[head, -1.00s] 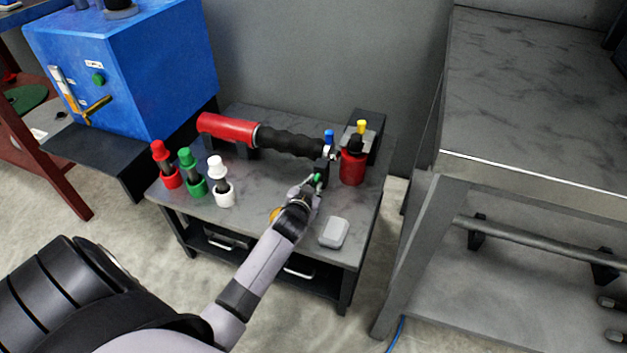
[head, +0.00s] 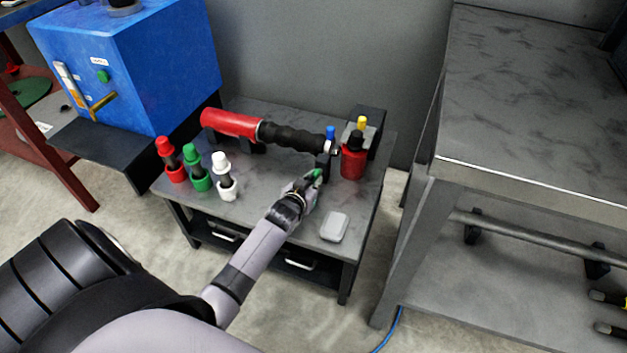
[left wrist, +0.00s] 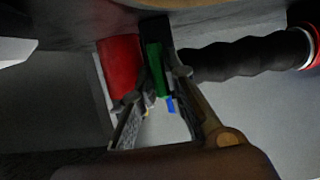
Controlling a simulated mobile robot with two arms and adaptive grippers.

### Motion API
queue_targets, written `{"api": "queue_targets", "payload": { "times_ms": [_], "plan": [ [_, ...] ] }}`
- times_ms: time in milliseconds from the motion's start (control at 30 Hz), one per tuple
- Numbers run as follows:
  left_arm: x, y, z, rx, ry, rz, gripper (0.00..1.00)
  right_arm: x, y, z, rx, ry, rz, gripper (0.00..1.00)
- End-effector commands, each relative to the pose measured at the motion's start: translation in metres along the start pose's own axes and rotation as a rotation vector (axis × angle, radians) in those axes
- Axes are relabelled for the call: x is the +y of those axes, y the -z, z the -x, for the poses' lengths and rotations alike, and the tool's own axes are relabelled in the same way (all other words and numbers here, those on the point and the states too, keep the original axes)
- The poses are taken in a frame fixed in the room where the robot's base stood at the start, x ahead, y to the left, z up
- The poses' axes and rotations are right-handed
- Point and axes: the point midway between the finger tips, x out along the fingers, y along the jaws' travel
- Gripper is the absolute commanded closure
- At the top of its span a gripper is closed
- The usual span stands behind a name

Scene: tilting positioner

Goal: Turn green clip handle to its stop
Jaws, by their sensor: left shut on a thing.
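The small green clip handle (head: 317,174) is at the front of the dark clip block, near the nozzle end of the black and red torch-like tool (head: 290,138). My left gripper (head: 311,181) reaches it from the front left and is shut on it. In the left wrist view, the green handle (left wrist: 155,68) stands between the two fingers of the left gripper (left wrist: 156,105), in front of the dark block. The fingers partly hide its lower end. My right gripper is not in view.
A red canister (head: 352,163) stands right of the handle, with a blue cap (head: 330,132) close behind. A light grey box (head: 334,227) lies at the front right. Red, green and white capped bottles (head: 198,172) stand at left. The tabletop between is clear.

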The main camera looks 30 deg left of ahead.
Motion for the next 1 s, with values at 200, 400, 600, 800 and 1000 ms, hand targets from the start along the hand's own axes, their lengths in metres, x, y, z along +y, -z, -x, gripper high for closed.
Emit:
{"api": "queue_targets", "payload": {
  "times_ms": [200, 400, 600, 800, 1000],
  "plan": [
    [0.001, -0.002, 0.000, -0.004, -0.001, 0.004, 1.00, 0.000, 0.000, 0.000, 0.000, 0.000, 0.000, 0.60],
    [0.000, -0.001, 0.000, -0.002, 0.000, 0.003, 0.74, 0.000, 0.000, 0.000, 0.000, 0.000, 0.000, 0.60],
    [0.000, -0.001, 0.000, -0.001, 0.000, 0.002, 0.68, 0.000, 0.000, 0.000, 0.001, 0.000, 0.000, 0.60],
    [0.000, 0.000, 0.001, 0.000, 0.000, 0.001, 0.68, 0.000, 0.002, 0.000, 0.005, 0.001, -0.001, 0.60],
    [0.000, -0.001, 0.019, 0.000, -0.001, 0.001, 0.68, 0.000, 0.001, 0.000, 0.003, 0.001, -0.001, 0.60]
  ]
}}
